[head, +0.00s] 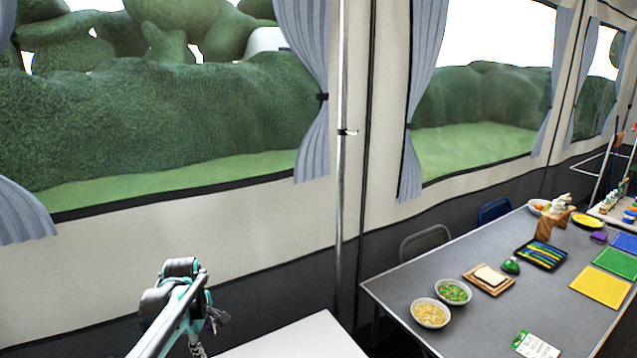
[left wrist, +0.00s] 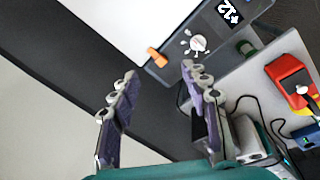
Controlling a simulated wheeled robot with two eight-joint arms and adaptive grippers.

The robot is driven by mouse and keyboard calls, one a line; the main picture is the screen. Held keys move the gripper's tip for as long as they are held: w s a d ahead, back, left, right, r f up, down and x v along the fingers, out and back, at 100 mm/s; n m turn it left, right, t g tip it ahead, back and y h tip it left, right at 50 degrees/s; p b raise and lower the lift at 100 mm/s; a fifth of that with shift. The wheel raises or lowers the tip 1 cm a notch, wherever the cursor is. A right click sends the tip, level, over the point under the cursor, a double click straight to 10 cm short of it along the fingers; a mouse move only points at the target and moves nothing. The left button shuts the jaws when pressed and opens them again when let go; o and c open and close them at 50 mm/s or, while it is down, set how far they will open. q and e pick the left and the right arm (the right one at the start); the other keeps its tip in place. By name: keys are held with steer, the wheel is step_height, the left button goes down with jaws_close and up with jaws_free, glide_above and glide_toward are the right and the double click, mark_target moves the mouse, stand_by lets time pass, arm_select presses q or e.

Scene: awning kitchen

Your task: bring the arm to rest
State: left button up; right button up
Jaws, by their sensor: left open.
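My left arm (head: 176,305) comes in at the bottom left of the head view, bent, in front of the tent wall. In the left wrist view my left gripper (left wrist: 160,73) is open, its two dark fingers spread apart with nothing between them. In the head view the gripper is mostly hidden behind the arm; only small dark parts show beside it. My right arm and right gripper do not show in either view.
A white tabletop (head: 292,340) lies right of the arm. A grey table (head: 480,265) at right holds bowls, a bread board and colored mats. In the left wrist view, a red-yellow device (left wrist: 290,82), cables and an orange item (left wrist: 157,57) lie beyond the fingers.

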arm_select(q)
steer(key=s+d+r+m+t, duration=0.1)
steer(key=s+d+r+m, duration=0.1)
steer(key=s+d+m, duration=0.3)
steer(key=s+d+r+m+t, duration=0.1)
steer(key=s+d+r+m, duration=0.15)
steer(key=s, duration=0.45)
steer(key=s+d+f+m+t, duration=0.1)
steer(key=s+d+m, duration=0.1)
steer(key=s+m, duration=0.2)
steer(key=s+d+f+m+t, duration=0.1)
steer(key=s+f+m+t, duration=0.1)
steer(key=s+m, duration=0.3)
steer(key=s, duration=0.2)
steer(key=shift+s+d+f, duration=0.25)
steer(key=shift+s+d, duration=0.05)
steer(key=shift+d, duration=0.1)
steer(key=shift+m, duration=0.25)
